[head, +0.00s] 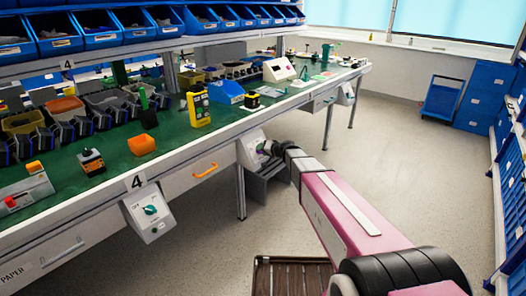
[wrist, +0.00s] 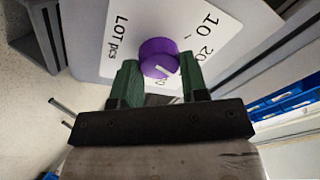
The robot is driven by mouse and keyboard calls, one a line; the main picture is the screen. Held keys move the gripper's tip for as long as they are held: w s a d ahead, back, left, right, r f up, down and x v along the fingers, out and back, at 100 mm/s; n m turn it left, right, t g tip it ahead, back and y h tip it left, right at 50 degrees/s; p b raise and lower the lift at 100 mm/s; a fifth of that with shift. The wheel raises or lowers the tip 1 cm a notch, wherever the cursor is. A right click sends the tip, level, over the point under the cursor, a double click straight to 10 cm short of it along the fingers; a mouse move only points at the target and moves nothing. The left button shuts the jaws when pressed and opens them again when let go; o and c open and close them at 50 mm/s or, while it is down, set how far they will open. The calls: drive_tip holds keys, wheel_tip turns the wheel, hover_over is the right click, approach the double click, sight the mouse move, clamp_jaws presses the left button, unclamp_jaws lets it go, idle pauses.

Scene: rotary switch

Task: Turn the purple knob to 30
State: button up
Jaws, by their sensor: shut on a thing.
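The purple knob (wrist: 158,58) sits on a white panel (wrist: 120,22) in the wrist view, between the two green fingers of my gripper (wrist: 158,80). The gripper is shut on the knob's sides. A white mark on the knob lies toward its lower right part. Printed labels "LOT pcs", "10" and "20" show around the knob, and another number below it is partly hidden. In the head view the panel is the grey box (head: 246,150) under the table's edge. My gripper (head: 268,150) reaches it there, and the knob is mostly hidden.
A second switch box (head: 148,212) with a green knob hangs on the table's front at the left. The green-topped table (head: 225,125) holds tools and bins. The floor at right is open.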

drive_tip(key=o, duration=0.9)
drive_tip(key=v, duration=1.1)
drive_tip(key=shift+w, duration=0.1)
drive_tip(key=s+d+f+g+h, duration=0.3)
drive_tip(key=s+d, duration=0.2)
drive_tip(key=s, duration=0.4)
drive_tip(key=s+d+f+g+h, duration=0.3)
drive_tip(key=s+d, duration=0.2)
drive_tip(key=s, duration=0.4)
drive_tip(key=s+d+f+g+h, duration=0.3)
drive_tip(key=s+d+h, duration=0.1)
drive_tip(key=s, duration=0.5)
drive_tip(key=shift+s+d+f+n, duration=0.1)
drive_tip(key=shift+d+f+n, duration=0.1)
drive_tip(key=shift+d, duration=0.2)
drive_tip(key=shift+s+d+f+n, duration=0.1)
drive_tip(key=shift+d+f+n, duration=0.1)
drive_tip(key=shift+d, duration=0.25)
